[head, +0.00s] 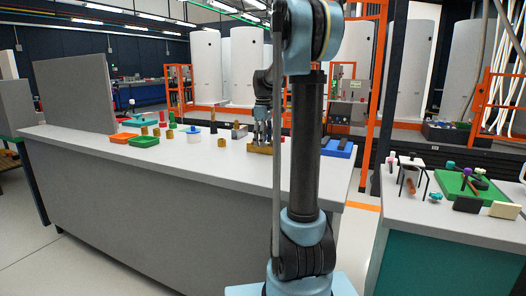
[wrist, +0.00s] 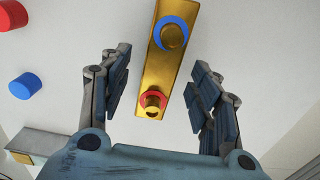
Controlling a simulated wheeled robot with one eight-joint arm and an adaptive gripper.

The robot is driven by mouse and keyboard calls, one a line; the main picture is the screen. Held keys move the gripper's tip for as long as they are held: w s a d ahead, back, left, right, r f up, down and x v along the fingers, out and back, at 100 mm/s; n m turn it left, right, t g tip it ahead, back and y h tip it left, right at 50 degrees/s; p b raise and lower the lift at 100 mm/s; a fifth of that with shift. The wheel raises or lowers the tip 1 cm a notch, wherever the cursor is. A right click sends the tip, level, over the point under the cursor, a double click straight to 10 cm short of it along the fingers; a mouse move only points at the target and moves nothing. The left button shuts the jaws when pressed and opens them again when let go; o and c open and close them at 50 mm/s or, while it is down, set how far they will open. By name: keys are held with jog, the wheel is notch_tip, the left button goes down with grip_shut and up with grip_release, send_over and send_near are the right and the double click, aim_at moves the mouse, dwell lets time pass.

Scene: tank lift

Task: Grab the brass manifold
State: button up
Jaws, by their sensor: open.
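The brass manifold (wrist: 164,68) is a long gold bar with two round ports, one ringed in blue and one ringed in red. In the wrist view it lies between the two fingers of my gripper (wrist: 160,92), with a gap on each side. My gripper is open and empty. In the head view the manifold (head: 260,149) lies on the long grey bench, and my gripper (head: 263,138) is right above it. My arm hides part of the bench to the right of it.
A red cylinder (wrist: 71,14) and a blue cylinder (wrist: 26,86) stand left of my gripper in the wrist view.

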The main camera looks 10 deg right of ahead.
jog(key=shift+f, duration=0.7)
jog(key=shift+c, duration=0.6)
grip_shut()
jog(key=shift+r, duration=0.1)
